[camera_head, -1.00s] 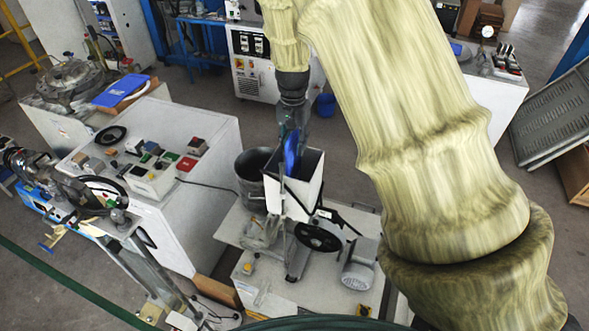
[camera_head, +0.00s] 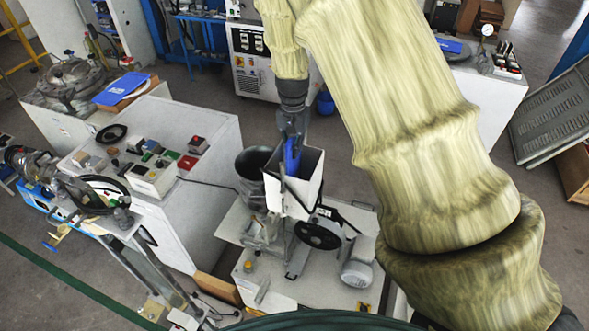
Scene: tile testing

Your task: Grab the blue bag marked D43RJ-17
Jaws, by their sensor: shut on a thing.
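A blue bag (camera_head: 290,158) hangs from my gripper (camera_head: 291,140), which points down above a white open-topped hopper (camera_head: 301,199). The gripper is shut on the bag. The bag's lower part is inside or behind the hopper's rim and partly hidden. No marking on it can be read at this size. Another flat blue item (camera_head: 122,89) lies on a brown box at the left; its marking is not readable either.
A dark bucket (camera_head: 254,166) stands beside the hopper. A machine with a black wheel (camera_head: 318,234) is below it. A white cabinet (camera_head: 205,215) with switch boxes stands to the left.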

